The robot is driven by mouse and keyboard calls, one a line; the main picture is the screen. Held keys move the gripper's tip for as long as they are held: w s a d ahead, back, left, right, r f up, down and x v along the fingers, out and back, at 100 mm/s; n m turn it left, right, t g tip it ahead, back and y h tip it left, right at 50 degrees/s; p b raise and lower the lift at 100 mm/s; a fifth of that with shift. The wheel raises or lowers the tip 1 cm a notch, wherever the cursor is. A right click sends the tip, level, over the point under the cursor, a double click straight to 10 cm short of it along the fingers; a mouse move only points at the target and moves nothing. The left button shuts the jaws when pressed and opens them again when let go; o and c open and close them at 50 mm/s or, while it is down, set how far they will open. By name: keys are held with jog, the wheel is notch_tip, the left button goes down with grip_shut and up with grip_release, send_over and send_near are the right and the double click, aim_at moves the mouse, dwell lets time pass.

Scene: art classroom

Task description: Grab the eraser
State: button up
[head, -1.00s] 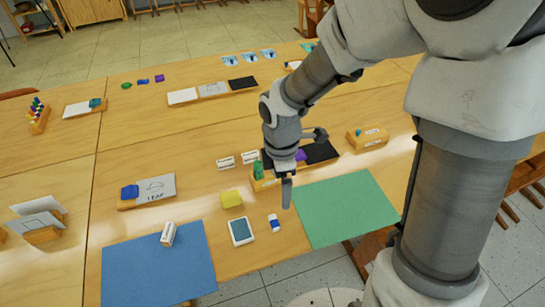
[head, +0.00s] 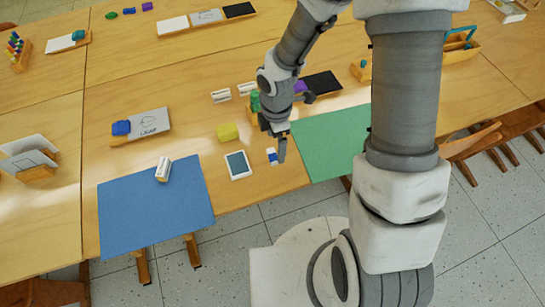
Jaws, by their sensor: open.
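A small eraser (head: 272,156), white with a blue band, lies on the wooden table (head: 262,187) near its front edge. It sits between a tablet-like white card with a dark panel (head: 238,165) and a green mat (head: 325,141). My gripper (head: 293,128) is open and empty.
A yellow block (head: 228,132), a blue mat (head: 150,210) with a white labelled block (head: 163,168), and white labelled blocks (head: 221,96) lie nearby. A green object (head: 254,101) stands behind my gripper. Chairs (head: 475,142) stand at the right.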

aim_at(274, 154)
jog(key=shift+w+a+f+b, duration=0.1)
jog(key=shift+f+b, duration=0.3)
jog(key=shift+f, duration=0.95)
jog(key=shift+w+a+f+b, duration=0.1)
jog(key=shift+f+b, duration=0.25)
jog(key=shift+f, duration=1)
jog(key=c, duration=1.4)
jog(key=shift+c, duration=0.2)
jog(key=shift+r, duration=0.2)
